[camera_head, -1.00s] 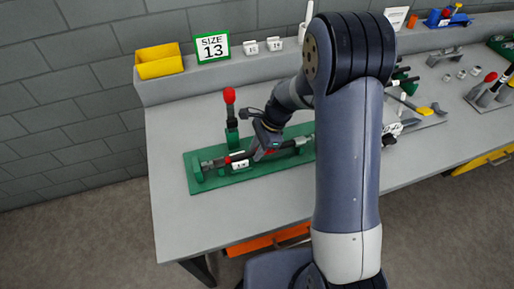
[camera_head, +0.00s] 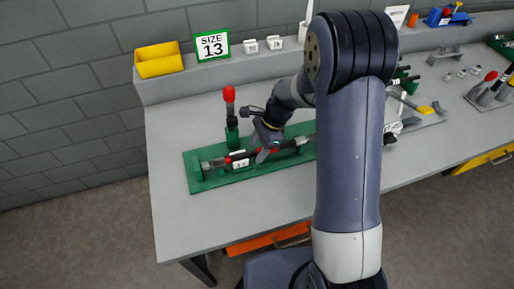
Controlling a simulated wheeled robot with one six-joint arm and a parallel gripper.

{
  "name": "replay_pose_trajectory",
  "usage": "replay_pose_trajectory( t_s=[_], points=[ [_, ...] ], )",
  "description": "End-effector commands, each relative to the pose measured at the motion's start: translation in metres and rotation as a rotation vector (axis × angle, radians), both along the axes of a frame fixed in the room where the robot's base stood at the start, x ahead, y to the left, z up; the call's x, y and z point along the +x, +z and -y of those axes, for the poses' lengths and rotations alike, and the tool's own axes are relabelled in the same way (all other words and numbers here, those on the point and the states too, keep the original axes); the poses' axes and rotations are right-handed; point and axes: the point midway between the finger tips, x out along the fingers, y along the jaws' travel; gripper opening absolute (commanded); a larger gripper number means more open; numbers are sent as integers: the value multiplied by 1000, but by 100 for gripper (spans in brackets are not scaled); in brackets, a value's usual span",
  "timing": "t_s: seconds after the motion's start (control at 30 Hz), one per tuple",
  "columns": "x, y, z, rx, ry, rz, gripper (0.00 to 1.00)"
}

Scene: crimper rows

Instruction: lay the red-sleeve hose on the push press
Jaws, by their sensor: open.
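The push press is a long green base (camera_head: 225,184) on the grey bench, with a green upright and a red-knobbed lever (camera_head: 230,95) at its back. The red-sleeve hose (camera_head: 284,146), black with red bands, lies lengthwise along the press, its left end near the grey fitting at the press's left block. My gripper (camera_head: 262,156) is open just over the hose's middle, fingers pointing down. Whether the fingers still touch the hose I cannot tell. The hose's right end is hidden behind my arm.
A yellow bin (camera_head: 159,60), a "SIZE 13" sign (camera_head: 212,46) and small white labels stand on the back ledge. More tools, including a yellow-ended one (camera_head: 427,109), lie to the right behind my arm. The bench front left is clear.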

Motion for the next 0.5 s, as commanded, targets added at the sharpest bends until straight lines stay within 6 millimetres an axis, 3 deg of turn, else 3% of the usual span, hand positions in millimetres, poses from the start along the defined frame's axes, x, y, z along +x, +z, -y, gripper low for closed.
replay_pose_trajectory(
  t_s=[0.5],
  points=[
    [11,84,34,1,-2,3,52]
  ],
)
